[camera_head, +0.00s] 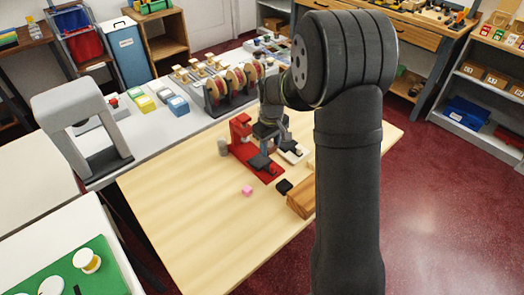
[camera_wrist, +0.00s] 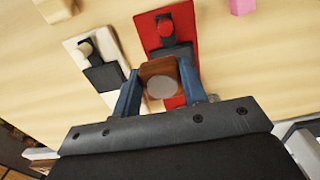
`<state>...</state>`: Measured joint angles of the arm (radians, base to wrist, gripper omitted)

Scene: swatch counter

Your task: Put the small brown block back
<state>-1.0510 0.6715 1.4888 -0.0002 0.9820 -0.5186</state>
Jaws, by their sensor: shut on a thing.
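My gripper (camera_wrist: 163,74) is shut on the small brown block (camera_wrist: 158,68), which sits between its two blue-grey fingers in the wrist view. A pale grey round spot shows on the block's near face. The block appears over the near end of a red stand (camera_wrist: 181,38) with a dark pad; I cannot tell whether they touch. In the head view my gripper (camera_head: 268,150) is low over the same red stand (camera_head: 240,131). The block cannot be made out there.
A cream stand (camera_wrist: 86,49) lies left of the red one. A pink block (camera_head: 247,190), a black block (camera_head: 284,186), a brown wooden piece (camera_head: 300,199) and a grey cylinder (camera_head: 222,147) are on the wooden table (camera_head: 190,215). The table's front left is clear.

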